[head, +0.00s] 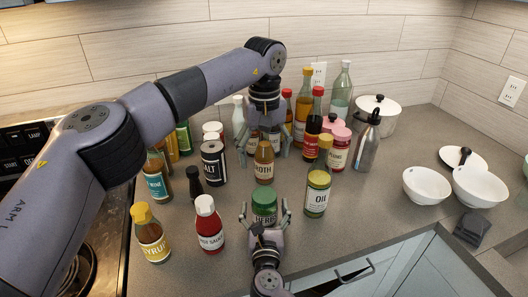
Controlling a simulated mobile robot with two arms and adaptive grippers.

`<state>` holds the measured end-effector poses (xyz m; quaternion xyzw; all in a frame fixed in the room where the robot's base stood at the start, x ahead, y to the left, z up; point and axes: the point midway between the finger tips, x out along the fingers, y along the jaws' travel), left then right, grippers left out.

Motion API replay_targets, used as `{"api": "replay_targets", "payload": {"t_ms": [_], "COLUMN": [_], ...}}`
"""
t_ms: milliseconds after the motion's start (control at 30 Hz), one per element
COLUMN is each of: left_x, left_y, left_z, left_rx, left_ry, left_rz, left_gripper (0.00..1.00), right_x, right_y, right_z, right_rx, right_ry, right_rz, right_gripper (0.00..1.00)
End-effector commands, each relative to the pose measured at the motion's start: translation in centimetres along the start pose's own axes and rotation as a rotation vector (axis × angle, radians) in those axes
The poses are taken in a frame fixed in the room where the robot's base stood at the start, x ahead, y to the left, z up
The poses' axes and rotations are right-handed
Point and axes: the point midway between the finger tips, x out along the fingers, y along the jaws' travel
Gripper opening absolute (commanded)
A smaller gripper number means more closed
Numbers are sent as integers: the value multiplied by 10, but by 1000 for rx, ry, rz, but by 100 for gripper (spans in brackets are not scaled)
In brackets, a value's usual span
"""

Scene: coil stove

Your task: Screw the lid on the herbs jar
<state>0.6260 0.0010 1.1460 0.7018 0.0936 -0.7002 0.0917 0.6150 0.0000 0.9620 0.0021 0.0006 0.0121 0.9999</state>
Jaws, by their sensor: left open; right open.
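The herbs jar (264,217) stands upright near the counter's front edge, its label partly hidden by my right gripper. A green lid (264,196) sits on top of it; I cannot tell how tightly. My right gripper (264,206) comes from the front, open, with one finger on each side of the jar. My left gripper (264,155) is open, pointing down, behind and above the herbs jar, apart from its lid. Its fingers are on either side of the broth bottle (264,170) in the picture; I cannot tell whether they touch it.
The oil bottle (317,190) stands close right of the herbs jar, the hot sauce bottle (209,228) to its left. The salt jar (213,162) and several bottles crowd behind. A metal bottle (366,147) and white bowls (427,186) stand right. The counter between oil bottle and bowls is clear.

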Motion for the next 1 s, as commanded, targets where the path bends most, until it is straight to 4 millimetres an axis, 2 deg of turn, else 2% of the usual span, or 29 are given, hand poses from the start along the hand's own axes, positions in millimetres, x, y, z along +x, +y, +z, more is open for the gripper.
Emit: {"api": "replay_targets", "payload": {"t_ms": [233,333,800,1000], "left_x": [0,0,0,0], "left_y": [0,0,0,0], "left_z": [0,0,0,0], "left_rx": [0,0,0,0], "left_ry": [0,0,0,0], "left_rz": [0,0,0,0], "left_gripper": [76,76,76,76], "right_x": [-1,-9,-100,-118], "right_y": [0,0,0,0], "right_z": [0,-1,-1,0], "right_rx": [0,-1,-1,0], "right_ry": [-1,0,1,0], "right_rz": [0,0,0,0], "right_gripper": [81,81,81,81]}}
